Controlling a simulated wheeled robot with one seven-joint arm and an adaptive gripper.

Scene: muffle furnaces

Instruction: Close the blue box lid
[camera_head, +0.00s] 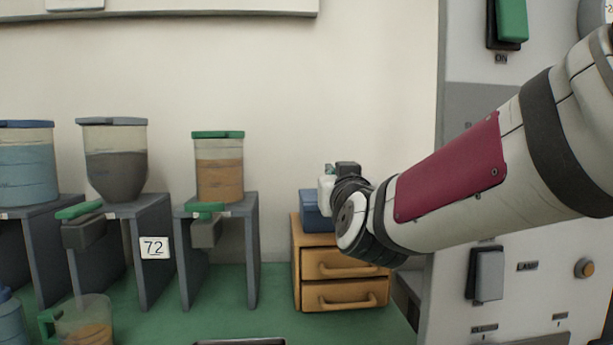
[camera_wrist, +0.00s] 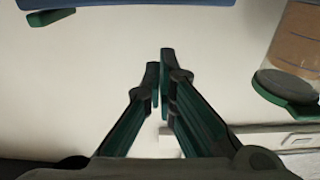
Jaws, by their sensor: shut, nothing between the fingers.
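The blue box (camera_head: 313,212) sits on top of the orange drawer unit (camera_head: 298,262) in the head view. My arm's wrist hides its right part, and I cannot tell how its lid stands. In the wrist view, my gripper (camera_wrist: 161,82) is shut and empty, with its two green fingers together in front of a pale surface. A blue edge (camera_wrist: 130,16) runs along the top of the wrist view; I cannot tell whether it belongs to the box. In the head view my wrist is in front of the box and the gripper fingers are hidden.
Several jars stand on grey stands to the left, including a green-lidded jar (camera_head: 219,166). A beaker (camera_head: 84,322) stands at the lower left. A grey switch panel (camera_head: 525,290) is on the right. The green tabletop (camera_head: 215,315) is clear before the drawers.

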